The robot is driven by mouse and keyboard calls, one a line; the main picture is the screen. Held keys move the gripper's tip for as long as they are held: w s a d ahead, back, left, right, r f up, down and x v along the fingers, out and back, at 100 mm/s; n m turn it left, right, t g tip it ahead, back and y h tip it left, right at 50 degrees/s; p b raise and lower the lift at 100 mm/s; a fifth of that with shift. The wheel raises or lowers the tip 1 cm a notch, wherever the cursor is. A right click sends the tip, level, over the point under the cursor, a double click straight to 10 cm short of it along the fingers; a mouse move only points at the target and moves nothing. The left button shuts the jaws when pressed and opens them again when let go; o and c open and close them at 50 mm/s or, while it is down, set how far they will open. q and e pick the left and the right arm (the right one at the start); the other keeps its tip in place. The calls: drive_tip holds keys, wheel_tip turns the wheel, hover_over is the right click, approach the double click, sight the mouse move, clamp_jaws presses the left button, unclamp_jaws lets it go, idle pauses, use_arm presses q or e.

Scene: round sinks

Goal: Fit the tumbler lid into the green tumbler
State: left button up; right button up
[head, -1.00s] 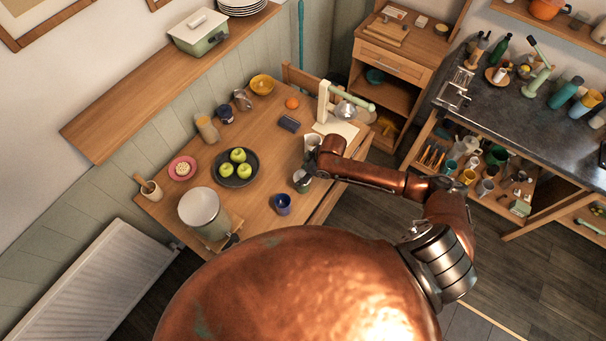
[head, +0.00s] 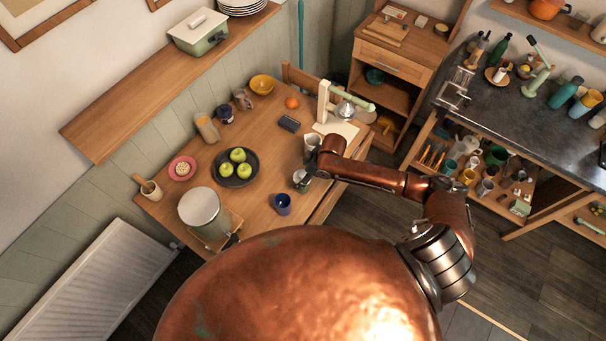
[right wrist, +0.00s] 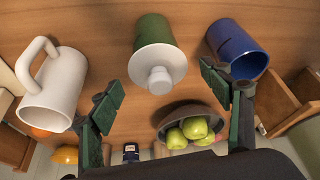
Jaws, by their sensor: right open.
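The green tumbler (right wrist: 153,30) stands on the wooden table, top centre in the right wrist view. The white tumbler lid (right wrist: 158,69), with a round knob, sits at its mouth; I cannot tell how deeply it is seated. In the head view, the tumbler (head: 301,183) is small and partly covered by my right gripper (head: 307,172). My right gripper is open; its two dark green fingers (right wrist: 162,98) are spread wide, apart from the lid, with nothing between them. My left gripper is not in view.
A white mug (right wrist: 54,88) and a blue cup (right wrist: 237,48) stand on either side of the tumbler. A dark bowl of green apples (head: 233,180) and a large lidded canister (head: 200,207) stand farther left on the table (head: 262,180).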

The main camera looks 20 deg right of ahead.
drive_tip(key=v, duration=1.2)
drive_tip(key=shift+a, duration=0.1)
